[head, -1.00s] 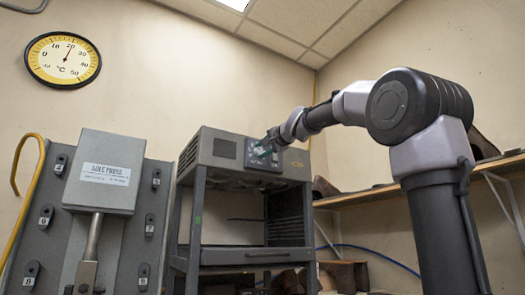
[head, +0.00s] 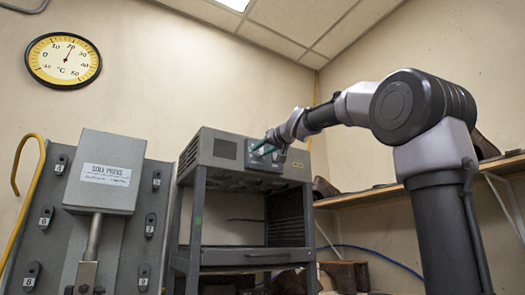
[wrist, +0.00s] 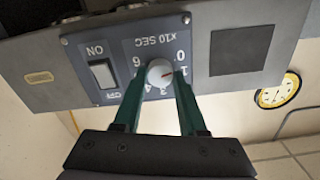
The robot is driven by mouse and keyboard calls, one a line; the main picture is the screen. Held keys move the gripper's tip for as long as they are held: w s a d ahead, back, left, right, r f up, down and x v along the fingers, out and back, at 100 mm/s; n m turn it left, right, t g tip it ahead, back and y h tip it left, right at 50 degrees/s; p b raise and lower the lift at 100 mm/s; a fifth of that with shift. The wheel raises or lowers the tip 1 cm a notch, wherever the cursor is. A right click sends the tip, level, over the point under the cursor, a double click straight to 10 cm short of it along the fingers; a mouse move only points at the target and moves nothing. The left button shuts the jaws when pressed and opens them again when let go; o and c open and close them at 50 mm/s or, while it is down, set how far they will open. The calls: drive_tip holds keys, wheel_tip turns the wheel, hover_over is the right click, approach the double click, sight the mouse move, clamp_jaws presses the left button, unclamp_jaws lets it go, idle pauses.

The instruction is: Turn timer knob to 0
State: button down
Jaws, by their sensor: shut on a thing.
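In the head view my gripper (head: 265,149) is at the machine's panel, and the knob is too small to make out.
An ON rocker switch (wrist: 103,73) is beside the dial. The panel belongs to a grey machine (head: 222,150) on a metal stand. A sole press (head: 103,172) stands to the left, and a shelf (head: 360,197) runs along the right wall.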

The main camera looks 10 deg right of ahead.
drive_tip(key=shift+f+n, duration=0.1)
drive_tip(key=shift+n, duration=1.1)
drive_tip(key=shift+c, duration=2.4)
unclamp_jaws()
drive_tip(key=v, duration=1)
drive_tip(key=shift+s, duration=0.4)
drive_tip(key=shift+d, duration=0.1)
